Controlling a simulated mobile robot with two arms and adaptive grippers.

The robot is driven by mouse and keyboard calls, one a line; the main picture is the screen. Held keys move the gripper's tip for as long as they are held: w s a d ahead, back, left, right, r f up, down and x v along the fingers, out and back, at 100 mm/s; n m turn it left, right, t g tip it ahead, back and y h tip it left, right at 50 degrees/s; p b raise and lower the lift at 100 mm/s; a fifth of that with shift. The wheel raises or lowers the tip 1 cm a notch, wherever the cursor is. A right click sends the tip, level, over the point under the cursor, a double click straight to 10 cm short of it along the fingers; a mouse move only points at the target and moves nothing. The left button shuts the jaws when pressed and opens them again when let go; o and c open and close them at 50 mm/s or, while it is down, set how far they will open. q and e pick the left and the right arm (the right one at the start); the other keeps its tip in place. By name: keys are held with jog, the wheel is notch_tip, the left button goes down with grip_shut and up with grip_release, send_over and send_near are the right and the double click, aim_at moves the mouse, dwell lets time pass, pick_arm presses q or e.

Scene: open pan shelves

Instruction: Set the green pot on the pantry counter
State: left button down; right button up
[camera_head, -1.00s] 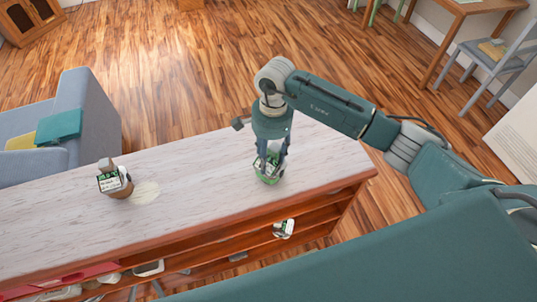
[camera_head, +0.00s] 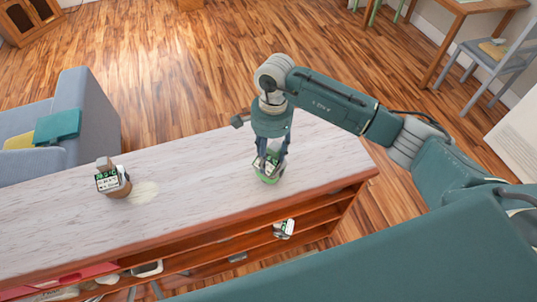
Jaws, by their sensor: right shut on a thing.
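The green pot (camera_head: 267,177) is at the right part of the pale wood-topped counter (camera_head: 200,190). A white label with dark print shows on its upper side. My right gripper (camera_head: 270,163) comes down from above and is shut on the green pot, with its fingers on either side. The pot's base appears at the counter top, but I cannot tell whether it is resting there. My left gripper is not in view.
Shelves below hold a white labelled item (camera_head: 284,228) and others. The counter between the pots is clear. A grey-blue sofa (camera_head: 85,115) stands behind.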

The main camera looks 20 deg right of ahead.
jog(key=shift+f+b, duration=0.55)
jog(key=shift+b, duration=0.05)
jog(key=shift+c, duration=0.2)
dwell(0.7)
jog(key=o, duration=1.6)
jog(key=shift+c, duration=0.2)
jog(key=shift+r, duration=0.1)
notch_tip(320, 180, up, 8)
jog(key=p, duration=0.3)
jog(key=shift+w+d, duration=0.2)
jog(key=shift+d, duration=0.1)
dwell(0.5)
